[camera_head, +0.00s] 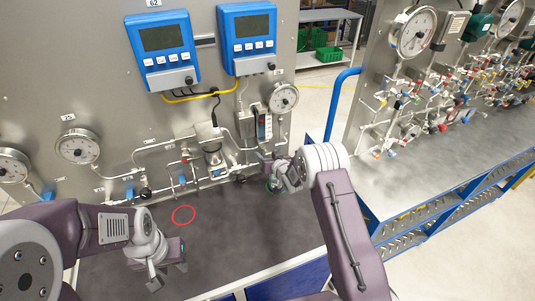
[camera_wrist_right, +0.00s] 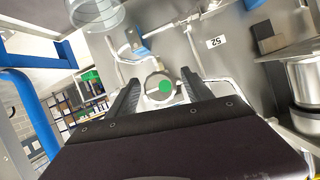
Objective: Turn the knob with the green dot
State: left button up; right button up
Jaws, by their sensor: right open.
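The knob with the green dot (camera_wrist_right: 166,87) shows in the right wrist view as a round pale knob with a bright green spot on its face. It appears between the two dark fingers of my right gripper (camera_wrist_right: 160,76), which is open. A gap shows on both sides of the knob; I cannot tell how deep the fingers reach around it. In the head view my right gripper (camera_head: 277,179) is at the foot of the panel, where it hides most of the knob. My left gripper (camera_head: 166,269) hangs over the bench at lower left; its jaw gap is unclear.
A steel panel (camera_head: 106,105) with pipes, valves, gauges and two blue display boxes (camera_head: 163,50) stands behind the dark bench (camera_head: 235,230). A red ring (camera_head: 183,215) marks the bench. A clear cylinder (camera_wrist_right: 97,12) is close to the gripper in the wrist view. A blue rail (camera_head: 337,98) stands to the right.

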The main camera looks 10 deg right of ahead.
jog(key=shift+s+d+r, duration=0.1)
jog(key=shift+s+r, duration=0.2)
jog(key=shift+s, duration=0.2)
jog(key=shift+w+f, duration=0.15)
jog(key=shift+w, duration=0.1)
jog(key=c, duration=0.7)
grip_shut()
jog(key=n+b, duration=0.1)
jog(key=b, duration=0.2)
jog(key=h+b, duration=0.1)
jog(key=b, duration=0.2)
jog(key=shift+a+f+n, duration=0.2)
jog(key=shift+f+n, duration=0.1)
jog(key=shift+n, duration=0.1)
jog(key=shift+r+h, duration=0.15)
jog(key=shift+h, duration=0.15)
pick_arm(q)
notch_tip(320, 180, down, 6)
jog(key=shift+s, duration=0.2)
pick_arm(e)
jog(key=shift+r+n, duration=0.2)
jog(key=shift+n, duration=0.1)
pick_arm(q)
jog(key=shift+f, duration=0.1)
pick_arm(e)
jog(key=o, duration=0.7)
grip_release()
